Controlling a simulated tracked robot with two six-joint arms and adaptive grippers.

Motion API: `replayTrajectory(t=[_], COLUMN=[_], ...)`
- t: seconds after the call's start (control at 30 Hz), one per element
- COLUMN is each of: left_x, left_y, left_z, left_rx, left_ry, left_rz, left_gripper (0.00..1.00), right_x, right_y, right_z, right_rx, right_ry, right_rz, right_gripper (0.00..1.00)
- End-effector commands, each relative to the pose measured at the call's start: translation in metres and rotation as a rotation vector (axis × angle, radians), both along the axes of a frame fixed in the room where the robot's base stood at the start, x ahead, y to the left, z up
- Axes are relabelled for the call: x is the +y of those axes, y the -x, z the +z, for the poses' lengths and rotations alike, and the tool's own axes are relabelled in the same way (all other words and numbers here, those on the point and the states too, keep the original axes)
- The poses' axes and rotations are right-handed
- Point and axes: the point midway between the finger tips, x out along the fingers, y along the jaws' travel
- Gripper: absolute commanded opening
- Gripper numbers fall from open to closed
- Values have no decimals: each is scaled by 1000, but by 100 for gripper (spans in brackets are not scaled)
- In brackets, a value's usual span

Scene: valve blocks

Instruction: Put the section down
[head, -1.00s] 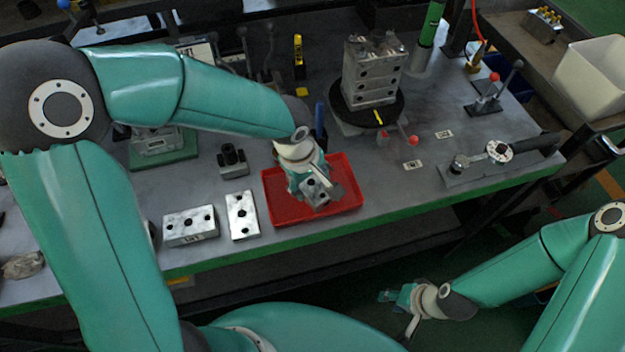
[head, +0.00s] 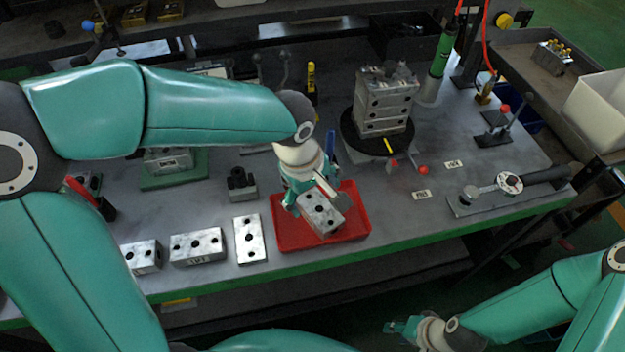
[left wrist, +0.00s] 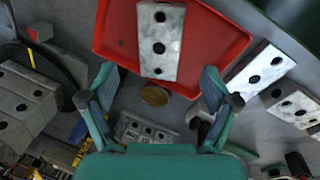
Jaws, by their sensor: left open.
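The section, a grey metal block with a row of dark holes (head: 321,214), lies in the red tray (head: 287,238). In the left wrist view the section (left wrist: 160,57) shows whole, over the floor of the red tray (left wrist: 115,30). My left gripper (head: 313,200) is just above and behind the section. Its two fingers (left wrist: 158,88) are spread wide, with nothing between them, and the section is beyond their tips. My right gripper (head: 400,328) hangs low at the bottom right, away from the bench; its finger opening is too small to read.
Similar blocks (head: 249,240) (head: 197,247) stand left of the tray. A stacked valve block (head: 384,100) sits on a black turntable (head: 354,136) behind right. A blue upright (head: 331,145) is close behind my left gripper. A wrench-like tool (head: 510,184) lies right; bench between is fairly clear.

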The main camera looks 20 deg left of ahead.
Motion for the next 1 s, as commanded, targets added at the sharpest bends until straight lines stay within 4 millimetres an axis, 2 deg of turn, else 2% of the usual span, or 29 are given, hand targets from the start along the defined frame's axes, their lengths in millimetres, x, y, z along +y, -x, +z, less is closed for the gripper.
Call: replayTrajectory(t=[0.1,0.3,0.47,1.0], left_x=[2,5,5,5], left_y=[3,7,9,9], left_z=[24,47,53,52], left_rx=[-5,-1,0,1], left_ry=[2,0,1,0], left_rz=[0,-1,-2,-1], left_gripper=[87,87,87,87], right_x=[0,0,0,0], right_y=[0,0,0,0], right_z=[0,1,1,1], right_rx=[0,0,0,0], right_ry=[0,0,0,0], right_rz=[0,0,0,0], right_gripper=[40,40,40,40])
